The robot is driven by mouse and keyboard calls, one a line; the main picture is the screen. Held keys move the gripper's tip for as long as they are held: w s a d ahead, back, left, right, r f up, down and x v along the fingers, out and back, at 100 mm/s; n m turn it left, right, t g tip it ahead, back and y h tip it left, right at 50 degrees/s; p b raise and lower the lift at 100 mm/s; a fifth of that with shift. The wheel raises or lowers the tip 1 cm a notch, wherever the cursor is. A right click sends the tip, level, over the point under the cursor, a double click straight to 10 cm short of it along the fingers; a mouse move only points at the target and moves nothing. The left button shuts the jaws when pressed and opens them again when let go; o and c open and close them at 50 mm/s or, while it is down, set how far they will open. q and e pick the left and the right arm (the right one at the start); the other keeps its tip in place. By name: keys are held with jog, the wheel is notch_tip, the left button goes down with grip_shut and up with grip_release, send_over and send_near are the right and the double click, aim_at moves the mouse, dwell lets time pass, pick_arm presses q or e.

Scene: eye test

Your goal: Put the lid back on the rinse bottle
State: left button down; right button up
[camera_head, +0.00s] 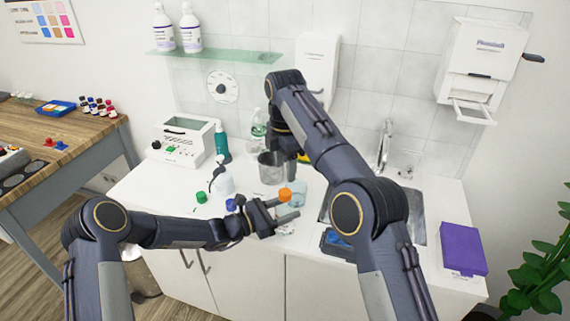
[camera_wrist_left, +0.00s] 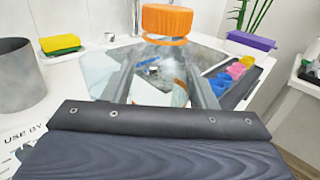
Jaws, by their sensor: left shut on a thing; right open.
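In the left wrist view the orange lid (camera_wrist_left: 166,22) is upright at the fingertips. A white rounded bottle (camera_head: 223,183) with a dark tip stands to the left. Which vessel is the rinse bottle is unclear. A green lid (camera_head: 201,197) and a blue lid (camera_head: 230,205) lie nearby. My right gripper (camera_head: 291,153) is further back, its fingers mostly hidden; no held object shows.
A grey beaker (camera_head: 271,168) stands behind the left gripper. The sink (camera_head: 418,222) and a purple box (camera_head: 449,247) are right. A teal bottle (camera_head: 222,144) and a white device (camera_head: 184,143) are at the back left. The counter's left front is fairly clear.

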aim_at(285, 191)
jog(key=shift+f, duration=4)
